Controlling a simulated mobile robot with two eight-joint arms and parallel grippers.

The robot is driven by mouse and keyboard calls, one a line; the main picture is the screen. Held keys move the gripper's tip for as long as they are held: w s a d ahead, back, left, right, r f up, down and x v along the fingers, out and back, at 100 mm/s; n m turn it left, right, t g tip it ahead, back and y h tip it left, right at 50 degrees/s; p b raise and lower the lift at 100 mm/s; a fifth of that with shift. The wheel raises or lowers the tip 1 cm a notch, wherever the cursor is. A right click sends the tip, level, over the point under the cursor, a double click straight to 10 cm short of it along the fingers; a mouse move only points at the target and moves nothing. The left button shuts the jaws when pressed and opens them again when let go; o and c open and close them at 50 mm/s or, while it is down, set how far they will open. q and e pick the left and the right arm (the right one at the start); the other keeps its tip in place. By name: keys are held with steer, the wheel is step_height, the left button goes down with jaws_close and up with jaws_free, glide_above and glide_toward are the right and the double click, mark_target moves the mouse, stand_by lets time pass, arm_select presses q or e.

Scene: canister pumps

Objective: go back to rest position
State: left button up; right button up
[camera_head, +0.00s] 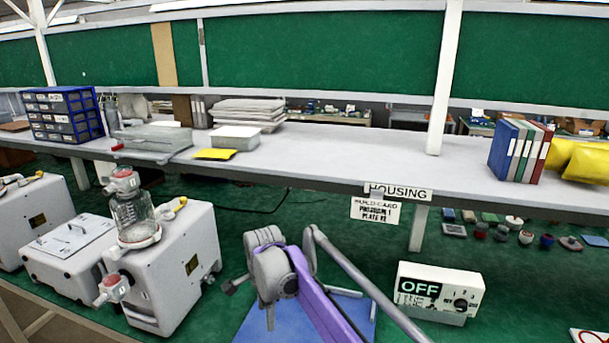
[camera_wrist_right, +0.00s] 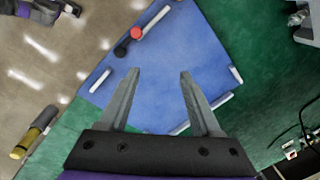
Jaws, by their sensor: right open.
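My right gripper (camera_head: 268,312) is at the lower middle of the head view, at the end of a purple arm, over a blue mat (camera_head: 255,325). In the right wrist view its two fingers (camera_wrist_right: 158,76) are spread apart with nothing between them. The blue mat (camera_wrist_right: 190,60) lies beyond the fingertips, with a red round piece (camera_wrist_right: 136,33), a black round piece (camera_wrist_right: 121,50) and white bars on it. My left gripper does not show in the head view.
Pale pump units, one with a clear canister (camera_head: 133,212), stand at left. A control box (camera_head: 438,290) reading OFF stands at right. A shelf (camera_head: 330,150) crosses behind, carrying blue drawers (camera_head: 65,114) and binders (camera_head: 520,150). Small parts lie on the green surface at right.

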steer(key=s+d+r+n+t, duration=0.1)
steer(key=s+d+n, duration=0.2)
steer(key=s+d, duration=0.4)
steer(key=s+d+r+n+t, duration=0.1)
steer(key=s+d+r+n, duration=0.2)
steer(key=d, duration=0.7)
steer(key=s+d+f+n+t, duration=0.1)
steer(key=s+d+f+n, duration=0.2)
steer(key=s, duration=0.6)
steer(key=s+d+f+n+t, duration=0.1)
steer(key=s+d+f+n, duration=0.2)
steer(key=s+d+f, duration=0.4)
steer(key=s, duration=0.3)
steer(key=shift+d+f+n+t+h, duration=0.3)
steer(key=shift+d+n, duration=0.05)
steer(key=shift+n, duration=0.05)
